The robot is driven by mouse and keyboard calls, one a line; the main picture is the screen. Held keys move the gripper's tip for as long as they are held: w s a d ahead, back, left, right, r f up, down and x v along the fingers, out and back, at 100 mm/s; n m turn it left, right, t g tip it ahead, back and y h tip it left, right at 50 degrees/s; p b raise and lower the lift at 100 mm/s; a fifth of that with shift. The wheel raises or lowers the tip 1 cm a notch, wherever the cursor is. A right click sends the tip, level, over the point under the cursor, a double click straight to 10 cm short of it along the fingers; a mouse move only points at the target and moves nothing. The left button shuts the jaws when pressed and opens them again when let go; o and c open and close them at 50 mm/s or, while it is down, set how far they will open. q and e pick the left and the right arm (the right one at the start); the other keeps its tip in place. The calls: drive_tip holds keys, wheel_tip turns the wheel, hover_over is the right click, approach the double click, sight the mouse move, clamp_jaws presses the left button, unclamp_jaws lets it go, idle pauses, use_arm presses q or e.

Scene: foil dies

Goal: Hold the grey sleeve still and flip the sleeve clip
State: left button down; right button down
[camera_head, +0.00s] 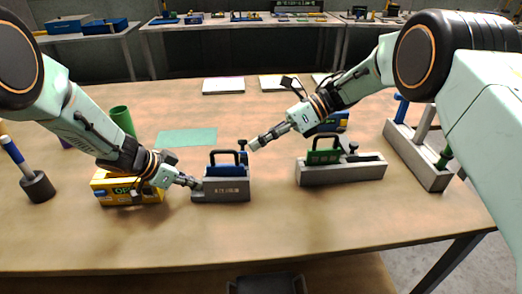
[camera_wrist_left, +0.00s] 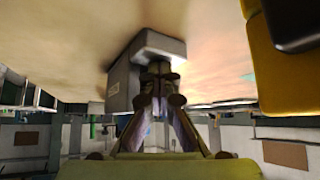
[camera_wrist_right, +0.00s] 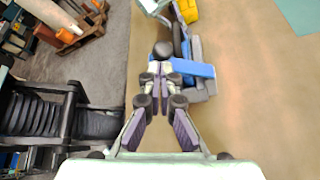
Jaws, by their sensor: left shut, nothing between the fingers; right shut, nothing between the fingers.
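A grey sleeve (camera_head: 227,190) with lettering on its front stands on the table in the head view, with a blue piece (camera_head: 226,171) in it. A black clip (camera_head: 222,153) arches over the top. My left gripper (camera_head: 196,184) is shut and empty at the sleeve's left end; in the left wrist view its tips overlap the sleeve (camera_wrist_left: 122,82), and I cannot tell whether they touch. My right gripper (camera_head: 252,146) is shut and empty, beside the dark knob at the sleeve's upper right. In the right wrist view its tips (camera_wrist_right: 163,52) hide part of the clip.
A second grey sleeve (camera_head: 350,174) with a green piece stands to the right. A grey rack (camera_head: 420,158) stands far right, a dark holder (camera_head: 38,187) far left. The table front is clear.

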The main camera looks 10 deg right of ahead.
drive_tip(key=w, duration=0.1)
drive_tip(key=w+r, duration=0.1)
drive_tip(key=w, duration=0.1)
drive_tip(key=shift+d+r, duration=0.1)
idle(1.5)
